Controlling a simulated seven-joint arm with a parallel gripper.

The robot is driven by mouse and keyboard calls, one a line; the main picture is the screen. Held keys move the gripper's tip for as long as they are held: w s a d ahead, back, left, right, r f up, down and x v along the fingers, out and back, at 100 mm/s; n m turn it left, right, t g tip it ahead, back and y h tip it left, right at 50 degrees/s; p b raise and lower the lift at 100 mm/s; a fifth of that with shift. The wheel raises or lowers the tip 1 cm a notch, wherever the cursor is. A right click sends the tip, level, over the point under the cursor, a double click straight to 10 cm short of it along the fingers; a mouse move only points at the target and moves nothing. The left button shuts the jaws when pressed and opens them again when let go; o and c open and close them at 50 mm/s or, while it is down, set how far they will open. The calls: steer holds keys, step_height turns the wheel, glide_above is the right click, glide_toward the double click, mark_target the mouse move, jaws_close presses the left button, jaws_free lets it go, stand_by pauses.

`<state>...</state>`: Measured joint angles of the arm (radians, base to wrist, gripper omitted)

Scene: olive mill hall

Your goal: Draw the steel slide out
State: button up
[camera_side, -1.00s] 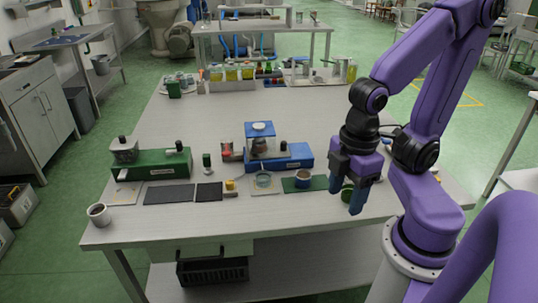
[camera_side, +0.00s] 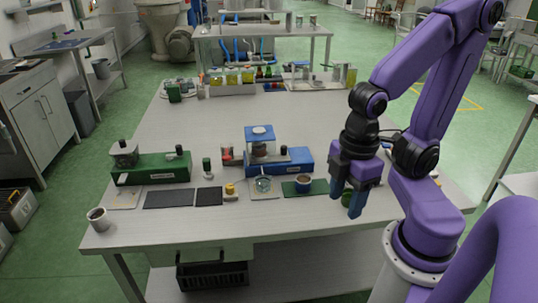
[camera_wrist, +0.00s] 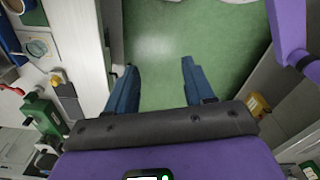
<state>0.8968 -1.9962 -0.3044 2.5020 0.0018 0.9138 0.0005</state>
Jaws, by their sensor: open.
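I cannot pick out the steel slide with certainty. A green bench device (camera_side: 150,170) with a clear hopper and a black knob (camera_side: 179,150) stands at the left of the table. A blue bench device (camera_side: 293,161) with a clear hopper and a black knob (camera_side: 284,151) stands at mid table. Either could carry a slide; the detail is too small to tell. My gripper (camera_side: 346,202) is open and empty, pointing down near the table's front right, apart from both devices. In the wrist view my gripper (camera_wrist: 160,82) has its fingers spread with green floor between them.
Near the front edge are dark mats (camera_side: 168,199), a glass dish (camera_side: 263,184), a cup on a green mat (camera_side: 303,181) and a mug (camera_side: 98,218). A drawer-like panel (camera_side: 215,252) is under the tabletop. The table's back middle (camera_side: 200,117) is clear.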

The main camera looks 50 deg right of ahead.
steer(key=w+r+m, duration=0.2)
steer(key=w+r, duration=0.1)
steer(key=w, duration=1.7)
steer(key=m, duration=0.3)
glide_above(284, 146)
step_height(284, 146, down, 5)
step_height(284, 146, down, 17)
steer(key=shift+a, duration=0.1)
steer(key=shift+c, duration=0.4)
